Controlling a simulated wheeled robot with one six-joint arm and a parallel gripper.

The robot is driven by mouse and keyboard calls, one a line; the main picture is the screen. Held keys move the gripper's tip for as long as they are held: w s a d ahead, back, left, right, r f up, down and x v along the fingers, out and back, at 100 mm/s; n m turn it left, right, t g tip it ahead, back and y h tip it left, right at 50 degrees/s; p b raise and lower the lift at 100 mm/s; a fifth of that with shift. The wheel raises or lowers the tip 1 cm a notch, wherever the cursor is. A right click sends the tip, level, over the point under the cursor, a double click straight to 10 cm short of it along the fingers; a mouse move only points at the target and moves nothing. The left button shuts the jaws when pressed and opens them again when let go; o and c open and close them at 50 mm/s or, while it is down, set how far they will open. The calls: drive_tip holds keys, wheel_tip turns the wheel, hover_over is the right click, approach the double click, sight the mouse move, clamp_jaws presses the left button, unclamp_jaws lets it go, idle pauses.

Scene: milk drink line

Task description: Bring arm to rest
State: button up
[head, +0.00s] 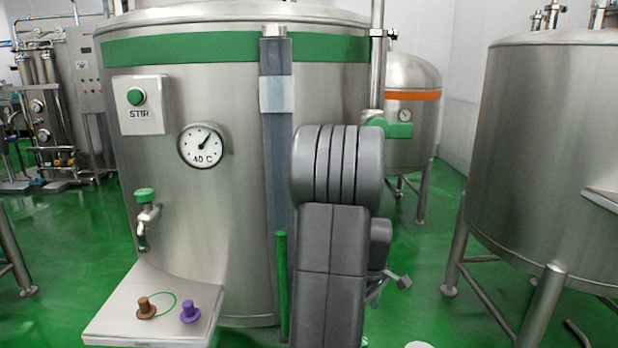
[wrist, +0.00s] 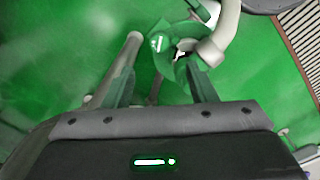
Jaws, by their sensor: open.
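My gripper (wrist: 158,82) shows in the wrist view with its two fingers spread apart and nothing held between them. Its fingers point over the green floor. In the head view my grey arm stands upright right of the middle, in front of the large steel tank (head: 230,225). My gripper's fingers cannot be made out there.
The tank carries a STIR button box (head: 143,104), a dial (head: 203,146) and a green-topped tap (head: 146,215). A shelf (head: 110,325) below holds a brown stopper (head: 145,308) and a purple stopper (head: 189,311). Another tank (head: 550,160) stands right. A grey pipe (wrist: 220,40) curves beyond my gripper.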

wheel_tip(320, 180, down, 11)
drive_tip(key=shift+r+b, duration=0.1)
drive_tip(key=shift+b, duration=0.75)
drive_tip(key=shift+f, duration=0.2)
drive_tip(key=m, duration=0.5)
drive_tip(key=shift+m, duration=0.4)
drive_tip(key=m+b, duration=0.1)
drive_tip(key=m, duration=0.4)
drive_tip(key=shift+a, duration=0.1)
drive_tip(key=m, duration=0.5)
drive_tip(key=shift+m+b, duration=0.3)
drive_tip(key=m+b, duration=0.1)
drive_tip(key=m, duration=0.4)
drive_tip(key=shift+a, duration=0.1)
drive_tip(key=shift+r, duration=0.1)
